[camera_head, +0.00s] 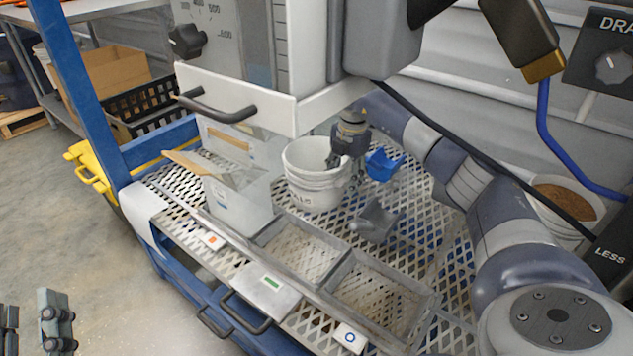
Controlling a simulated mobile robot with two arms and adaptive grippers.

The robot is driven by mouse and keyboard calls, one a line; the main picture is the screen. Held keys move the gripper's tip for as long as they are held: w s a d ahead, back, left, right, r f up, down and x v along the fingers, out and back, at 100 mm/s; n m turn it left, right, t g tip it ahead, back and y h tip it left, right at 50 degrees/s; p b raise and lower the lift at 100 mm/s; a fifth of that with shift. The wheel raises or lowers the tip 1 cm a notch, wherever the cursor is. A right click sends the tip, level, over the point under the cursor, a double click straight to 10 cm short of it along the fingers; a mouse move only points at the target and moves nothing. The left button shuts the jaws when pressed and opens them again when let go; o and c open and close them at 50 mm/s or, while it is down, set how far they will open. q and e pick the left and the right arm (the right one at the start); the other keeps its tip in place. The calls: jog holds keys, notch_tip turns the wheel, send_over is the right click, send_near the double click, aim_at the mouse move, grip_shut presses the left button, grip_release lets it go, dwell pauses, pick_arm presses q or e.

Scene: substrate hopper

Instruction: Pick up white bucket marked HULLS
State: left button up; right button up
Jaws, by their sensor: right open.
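A white bucket (308,190) stands upright on the perforated metal deck under the machine's white panel. Dark marking shows low on its front, too small to read surely. My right gripper (345,174) points down at the bucket's right rim. Its jaws are open, with one finger seeming to be inside the rim and the other outside; contact with the wall cannot be told. My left gripper (36,325) is at the bottom left corner over the floor, far from the bucket, partly cut off, with its fingers apart and nothing between them.
A blue scoop (383,164) and a grey scoop (374,221) lie right of the bucket. A divided grey tray (343,268) is in front. Another white bucket (566,222) with brown contents is at right. The machine panel (236,96) hangs close above.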

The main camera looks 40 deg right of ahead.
pick_arm(q)
jog(key=shift+s+r+t, duration=0.2)
jog(key=shift+r+t, duration=0.1)
jog(key=shift+r, duration=0.1)
pick_arm(e)
jog(key=shift+f, duration=0.2)
grip_shut()
pick_arm(q)
jog(key=shift+w+f, duration=0.1)
pick_arm(e)
jog(key=shift+r, duration=0.2)
